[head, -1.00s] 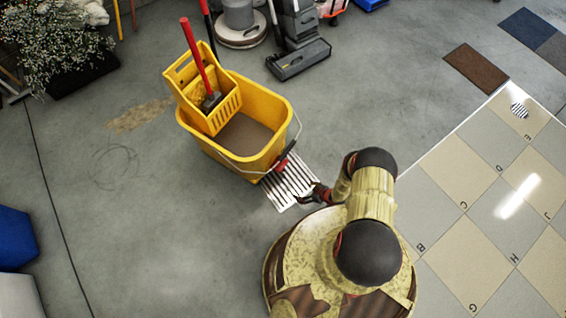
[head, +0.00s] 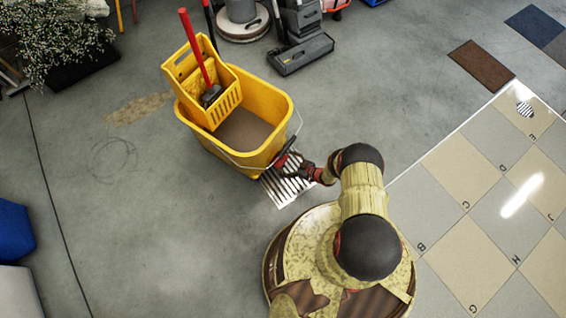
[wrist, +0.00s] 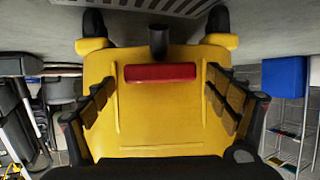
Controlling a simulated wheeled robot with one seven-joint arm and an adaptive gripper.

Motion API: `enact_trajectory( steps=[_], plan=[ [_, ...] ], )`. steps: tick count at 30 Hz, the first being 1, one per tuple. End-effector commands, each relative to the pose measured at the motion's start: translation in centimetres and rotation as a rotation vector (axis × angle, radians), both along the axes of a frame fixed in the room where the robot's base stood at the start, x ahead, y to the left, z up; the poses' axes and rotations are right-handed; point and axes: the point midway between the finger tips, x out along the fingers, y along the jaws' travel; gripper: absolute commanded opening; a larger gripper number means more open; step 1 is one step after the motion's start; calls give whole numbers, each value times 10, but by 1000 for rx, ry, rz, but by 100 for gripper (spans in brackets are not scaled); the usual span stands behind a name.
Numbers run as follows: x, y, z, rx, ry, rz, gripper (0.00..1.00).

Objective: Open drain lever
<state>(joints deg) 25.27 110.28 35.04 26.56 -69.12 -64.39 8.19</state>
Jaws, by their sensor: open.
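The yellow mop bucket (head: 262,102) stands on the floor with murky brown liquid inside. Its side fills the middle of the wrist view (wrist: 160,125). The red drain lever (wrist: 160,72) is a level bar on that side, next to a black spout (wrist: 158,42). In the head view the lever is mostly hidden by my gripper (head: 291,163). My gripper, also in the wrist view (wrist: 159,90), is open, with one finger on each side of the lever and clear gaps between. I see no contact with the lever.
A metal floor grate (head: 285,188) lies beside the bucket under my gripper. A red-handled tool (head: 194,45) stands in the yellow wringer (head: 232,98). Floor machines (head: 300,55) stand behind. Open floor lies left of the bucket; a tiled panel (head: 480,225) lies right.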

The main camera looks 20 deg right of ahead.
Motion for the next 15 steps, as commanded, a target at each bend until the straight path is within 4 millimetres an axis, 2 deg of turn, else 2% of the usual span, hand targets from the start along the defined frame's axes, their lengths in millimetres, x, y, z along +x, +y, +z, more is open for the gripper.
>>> enact_trajectory(
  steps=[4, 13, 15],
  plan=[
    [8, 7, -4, 0, 0, 1, 87],
    [9, 8, -4, 0, 0, 0, 87],
    [9, 8, -4, 0, 0, 0, 83]
  ],
)
